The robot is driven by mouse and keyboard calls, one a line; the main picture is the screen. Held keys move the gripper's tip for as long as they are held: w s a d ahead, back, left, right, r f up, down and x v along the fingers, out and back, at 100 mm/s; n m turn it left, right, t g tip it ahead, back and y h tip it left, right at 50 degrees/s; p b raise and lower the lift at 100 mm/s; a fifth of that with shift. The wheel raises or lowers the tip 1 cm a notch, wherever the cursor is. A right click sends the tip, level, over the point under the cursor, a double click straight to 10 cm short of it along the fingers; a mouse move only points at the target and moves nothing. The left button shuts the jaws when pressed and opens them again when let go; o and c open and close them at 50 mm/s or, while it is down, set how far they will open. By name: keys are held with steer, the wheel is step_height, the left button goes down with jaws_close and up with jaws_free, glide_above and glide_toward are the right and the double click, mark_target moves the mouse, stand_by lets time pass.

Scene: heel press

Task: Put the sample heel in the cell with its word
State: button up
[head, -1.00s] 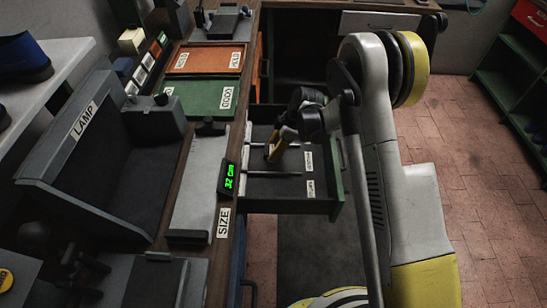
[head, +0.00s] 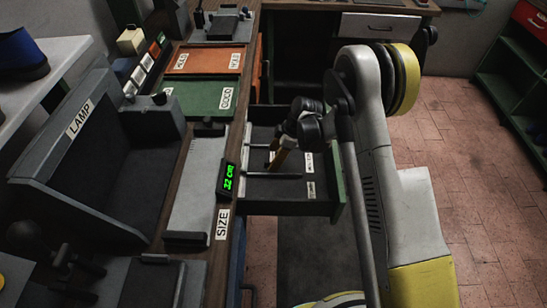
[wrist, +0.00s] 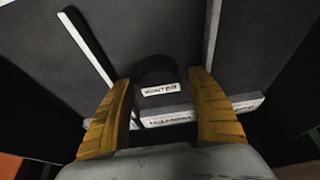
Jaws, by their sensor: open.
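The sample heel (wrist: 157,68) is a small dark block with a rounded top and a white word label (wrist: 160,89), too blurred to read surely. It sits in a cell of the open drawer (head: 337,207), close to the drawer's front wall. My gripper (wrist: 160,104) is open, with its yellow fingers at either side of the heel's label in the wrist view and a gap to each.
Thin dividers (head: 272,175) part the drawer into cells. The bench to its left bears the size gauge (head: 228,180) reading about 32 cm, a green tray (head: 200,94), an orange tray (head: 207,61) and the lamp box (head: 85,190). Open floor (head: 485,200) lies at the right.

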steer(key=s+d+r+m+t+h+p, duration=0.1)
steer(key=s+d+r+m, duration=0.25)
steer(key=r, duration=0.75)
steer(key=s+d+r+m+t+p, duration=0.15)
steer(key=d+r, duration=0.25)
steer(key=r, duration=0.6)
steer(key=s+d+r+m+t+h+p, duration=0.1)
steer(key=s+d+r+m+p, duration=0.2)
steer(key=r, duration=0.8)
steer(key=s+d+r+m+t+h, duration=0.1)
steer(key=s+d+m, duration=0.3)
steer(key=s, duration=0.5)
steer(key=s+d+r+m+t+h+b, duration=0.1)
steer(key=s+d+r+m+t, duration=0.1)
steer(key=s, duration=0.8)
step_height(320, 180, up, 2)
steer(key=d+m, duration=0.1)
steer(key=m, duration=0.2)
steer(key=shift+d+r+m+h, duration=0.15)
steer(key=shift+d+m+h, duration=0.15)
steer(key=shift+d, duration=0.05)
steer(key=shift+s+t, duration=0.1)
steer(key=shift+t, duration=0.15)
